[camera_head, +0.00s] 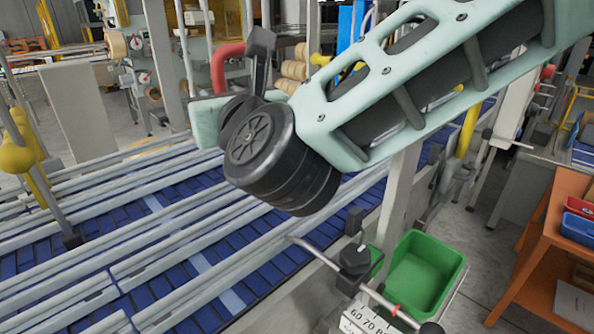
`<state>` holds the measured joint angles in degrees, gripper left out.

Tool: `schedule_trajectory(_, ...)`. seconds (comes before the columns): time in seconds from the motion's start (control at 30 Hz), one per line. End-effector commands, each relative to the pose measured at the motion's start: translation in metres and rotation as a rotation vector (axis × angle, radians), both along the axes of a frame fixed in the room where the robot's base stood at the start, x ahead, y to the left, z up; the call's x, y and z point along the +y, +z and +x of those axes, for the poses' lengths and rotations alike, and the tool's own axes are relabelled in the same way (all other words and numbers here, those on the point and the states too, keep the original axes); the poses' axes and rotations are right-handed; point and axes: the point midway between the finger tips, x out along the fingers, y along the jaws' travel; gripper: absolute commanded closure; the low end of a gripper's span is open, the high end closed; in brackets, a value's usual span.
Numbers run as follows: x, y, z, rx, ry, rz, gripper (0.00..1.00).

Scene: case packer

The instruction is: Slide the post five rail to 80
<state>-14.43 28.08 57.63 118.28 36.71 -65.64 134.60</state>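In the head view, a pale scale plate (368,318) at the bottom shows the numbers 60, 70 and what looks like 80. It is cut off by the frame edge. A grey rod (318,252) slants down above it, with a red band (396,310) on it, right of the readable numbers. A black clamp with a knob (355,262) sits at the rod beside the conveyor. No post number is readable, so I cannot tell whether this is post five.
Long grey guide rails (215,280) run along the blue conveyor (265,265). A green bin (425,272) stands close right of the clamp. An upright grey post (400,200) rises behind it. An orange shelf (548,235) with red and blue bins is at right. Grey floor shows between.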

Motion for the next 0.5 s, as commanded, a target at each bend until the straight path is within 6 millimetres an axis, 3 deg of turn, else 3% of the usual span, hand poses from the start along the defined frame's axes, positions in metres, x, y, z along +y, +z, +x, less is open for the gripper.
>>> schedule_trajectory(0.03, -0.0001, 0.0, -0.0001, 0.0, 0.0, 0.0, 0.85)
schedule_trajectory(0.1, -0.0001, 0.0, -0.0001, 0.0, 0.0, 0.0, 1.0)
schedule_trajectory(0.5, -0.0004, -0.0001, -0.0004, 0.0, 0.0, 0.0, 1.0)
